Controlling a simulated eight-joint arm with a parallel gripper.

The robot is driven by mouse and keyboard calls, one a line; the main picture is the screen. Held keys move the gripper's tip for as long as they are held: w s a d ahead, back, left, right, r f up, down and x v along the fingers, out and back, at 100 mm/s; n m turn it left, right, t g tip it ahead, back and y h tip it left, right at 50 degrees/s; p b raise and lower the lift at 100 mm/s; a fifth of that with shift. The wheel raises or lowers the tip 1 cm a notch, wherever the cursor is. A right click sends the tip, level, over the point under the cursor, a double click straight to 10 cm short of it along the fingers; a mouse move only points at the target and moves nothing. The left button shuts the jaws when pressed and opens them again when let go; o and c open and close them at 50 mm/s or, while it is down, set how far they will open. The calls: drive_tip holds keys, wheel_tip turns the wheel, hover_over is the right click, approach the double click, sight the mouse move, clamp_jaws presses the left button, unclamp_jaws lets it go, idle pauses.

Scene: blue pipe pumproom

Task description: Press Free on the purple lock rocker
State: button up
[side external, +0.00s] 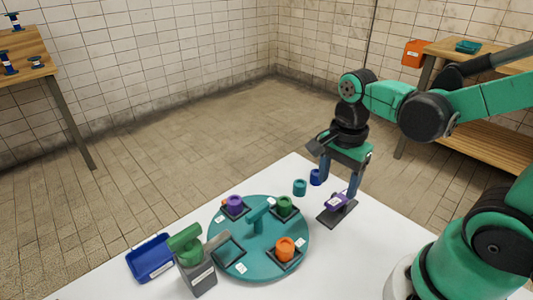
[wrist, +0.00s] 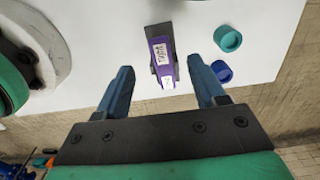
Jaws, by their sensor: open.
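The purple lock rocker (side external: 337,201) sits on a dark base plate on the white table, right of the round teal turntable. In the wrist view the rocker (wrist: 161,60) lies lengthwise between and beyond my fingertips. It bears a larger white label and a smaller one at its near end; the words are too small to read surely, so I cannot tell which end is Free. My gripper (side external: 340,182) is open and empty, pointing down above the rocker. Its blue fingers (wrist: 160,75) stand either side of the rocker in the wrist view, apart from it.
A teal cup (side external: 300,187) and a blue cup (side external: 316,177) stand close behind the rocker. The teal turntable (side external: 265,240) carries purple, green and orange pieces. A grey block with a green top (side external: 196,270) and a blue bin (side external: 150,257) stand at left.

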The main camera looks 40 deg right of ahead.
sight(333, 203)
drive_tip(key=shift+f, duration=2.55)
